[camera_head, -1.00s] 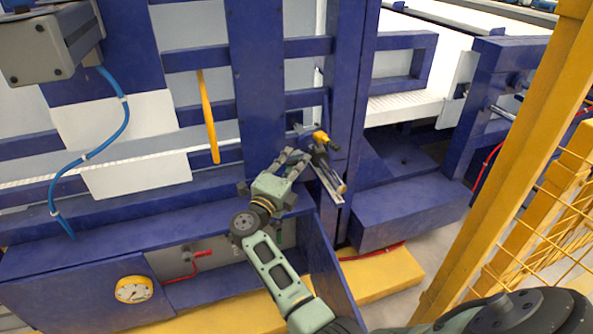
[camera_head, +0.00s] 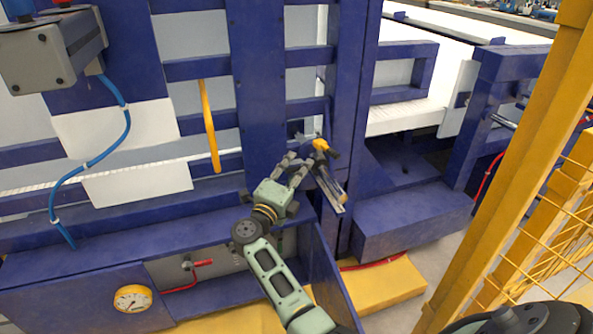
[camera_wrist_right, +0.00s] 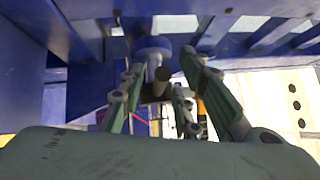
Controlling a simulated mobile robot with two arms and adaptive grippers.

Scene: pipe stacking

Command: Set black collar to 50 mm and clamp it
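The black collar (camera_head: 318,158) is a small dark block on a slim rod beside the blue post; its edges are hard to make out. A yellow clamp handle (camera_head: 325,147) sits at its top. A pale scale strip (camera_head: 331,192) runs down and right below it. My right gripper (camera_head: 297,167) is just left of the collar, its two fingers apart and pointing at it. In the right wrist view the open fingers (camera_wrist_right: 170,95) frame a round rod end (camera_wrist_right: 154,68) and dark parts; contact cannot be told. My left gripper is not in view.
A blue frame post (camera_head: 346,110) stands right behind the collar. A blue ledge (camera_head: 130,228) and upright blue plate (camera_head: 330,285) lie below and beside my right arm. A yellow bar (camera_head: 209,125) hangs left. A yellow fence post (camera_head: 505,170) stands at the right.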

